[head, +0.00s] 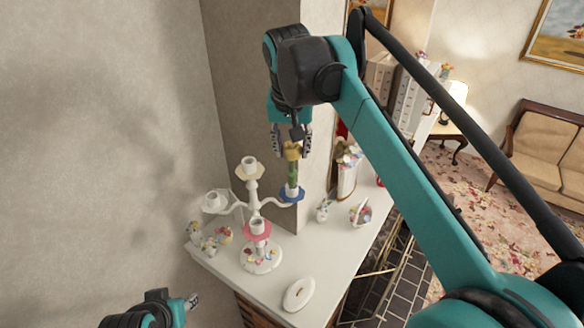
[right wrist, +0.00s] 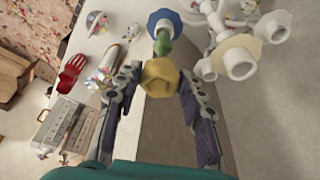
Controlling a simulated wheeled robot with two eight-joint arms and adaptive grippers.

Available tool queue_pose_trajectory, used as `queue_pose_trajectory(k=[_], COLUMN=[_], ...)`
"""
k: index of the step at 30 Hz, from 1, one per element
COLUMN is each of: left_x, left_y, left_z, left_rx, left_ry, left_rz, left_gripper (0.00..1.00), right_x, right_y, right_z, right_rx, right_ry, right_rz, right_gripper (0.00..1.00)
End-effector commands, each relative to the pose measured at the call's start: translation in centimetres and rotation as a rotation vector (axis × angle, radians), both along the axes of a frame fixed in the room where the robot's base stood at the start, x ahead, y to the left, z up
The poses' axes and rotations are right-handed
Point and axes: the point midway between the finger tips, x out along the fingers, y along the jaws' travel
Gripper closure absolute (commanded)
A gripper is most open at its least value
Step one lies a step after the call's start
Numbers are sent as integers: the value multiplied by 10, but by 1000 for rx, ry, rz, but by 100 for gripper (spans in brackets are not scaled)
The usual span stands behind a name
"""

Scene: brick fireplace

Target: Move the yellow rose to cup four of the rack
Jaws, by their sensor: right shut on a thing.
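The yellow rose (head: 293,151) is upright on a green stem, its lower end at the blue-rimmed cup (head: 291,194) on the right arm of the white rack (head: 253,205). I cannot tell if the stem sits inside that cup. My right gripper (head: 292,142) points down and is shut on the rose head, which also shows between the fingertips in the right wrist view (right wrist: 160,77). The rack has a yellow-rimmed top cup (head: 249,170), a white left cup (head: 212,201) and a pink-rimmed front cup (head: 257,228). No cup numbers are readable. My left gripper (head: 191,302) is low at the left, its jaws unclear.
The rack stands on a white mantel (head: 325,262). Small flowered ornaments stand left of the rack, and a flowered basket (head: 361,213) and figurine (head: 323,210) stand to its right. A white oval dish (head: 298,294) lies in front. A wall corner is close behind the rack.

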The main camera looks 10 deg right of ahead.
Motion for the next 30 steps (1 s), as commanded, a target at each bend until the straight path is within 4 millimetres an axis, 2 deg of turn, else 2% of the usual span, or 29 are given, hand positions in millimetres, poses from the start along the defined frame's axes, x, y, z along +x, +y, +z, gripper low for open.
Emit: queue_pose_trajectory(k=[18, 30], left_x=[0, 0], left_y=[0, 0], left_z=[17, 16], left_rx=[0, 0], left_ry=[0, 0], left_rz=[0, 0], left_gripper=[60, 60], right_x=[0, 0], right_y=[0, 0], right_z=[19, 18], right_rx=[0, 0], right_ry=[0, 0], right_rz=[0, 0], right_gripper=[82, 82])
